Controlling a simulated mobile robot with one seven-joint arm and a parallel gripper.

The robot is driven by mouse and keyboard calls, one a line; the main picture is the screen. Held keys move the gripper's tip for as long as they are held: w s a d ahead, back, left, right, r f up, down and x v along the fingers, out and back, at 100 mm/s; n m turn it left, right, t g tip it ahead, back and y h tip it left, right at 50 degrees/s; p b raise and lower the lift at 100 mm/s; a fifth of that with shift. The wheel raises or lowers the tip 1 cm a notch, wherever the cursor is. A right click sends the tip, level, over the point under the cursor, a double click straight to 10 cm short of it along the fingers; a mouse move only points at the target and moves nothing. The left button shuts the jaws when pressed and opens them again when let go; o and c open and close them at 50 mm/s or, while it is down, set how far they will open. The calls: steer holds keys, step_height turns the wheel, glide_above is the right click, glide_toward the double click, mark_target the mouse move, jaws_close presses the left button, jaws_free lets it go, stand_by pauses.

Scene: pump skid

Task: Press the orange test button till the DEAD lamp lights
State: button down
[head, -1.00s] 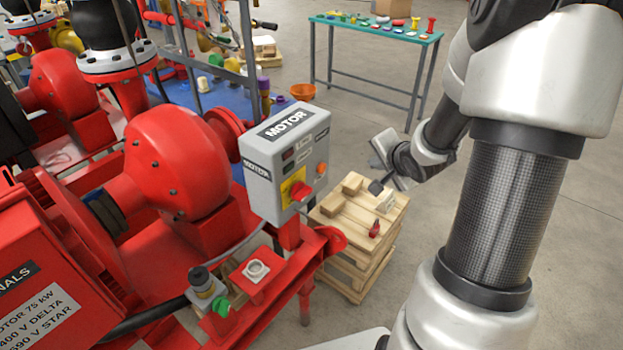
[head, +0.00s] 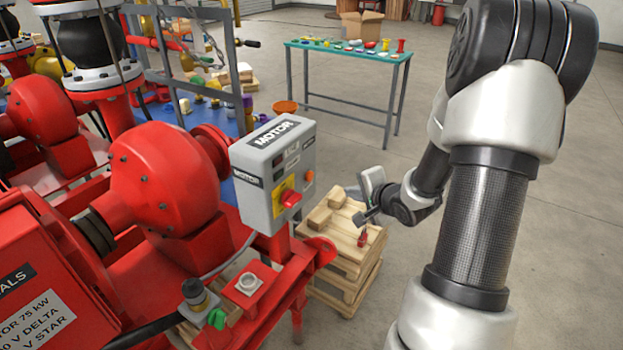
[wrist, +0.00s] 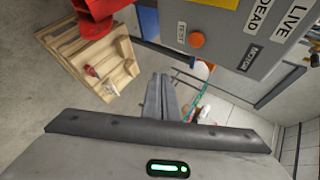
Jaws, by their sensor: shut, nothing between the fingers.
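The grey motor box (head: 257,195) stands on a red post in the head view. The orange test button (head: 309,175) is on its front, right of a red handle on a yellow plate (head: 291,199). In the wrist view the orange button (wrist: 197,39) sits beside a TEST label, with the DEAD label (wrist: 260,12) and LIVE label (wrist: 291,20) further right. No lit lamp can be made out; the lamps are too small or out of frame. My gripper (head: 358,219) is shut and empty, right of the box and apart from the button. Its shut fingers (wrist: 161,80) show below the button in the wrist view.
A wooden pallet stack (head: 343,265) with blocks and a small red item (head: 362,239) stands below my gripper. Red pump machinery (head: 160,180) fills the left. A green-topped table (head: 350,52) with small parts stands behind. The floor right of the pallets is open.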

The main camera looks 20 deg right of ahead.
mark_target(310, 177)
steer(key=w+a+b, duration=0.3)
steer(key=w+a, duration=0.2)
steer(key=w, duration=0.1)
steer(key=shift+w+a, duration=0.15)
steer(key=shift+w, duration=0.2)
steer(key=shift+w+a, duration=0.1)
stand_by(1.9)
steer(key=shift+w+a, duration=0.15)
steer(key=shift+w, duration=0.05)
steer(key=shift+w+a, duration=0.3)
steer(key=shift+w, duration=0.1)
stand_by(0.7)
stand_by(0.3)
steer(key=shift+s+d+p, duration=0.55)
steer(key=shift+s+p, duration=0.15)
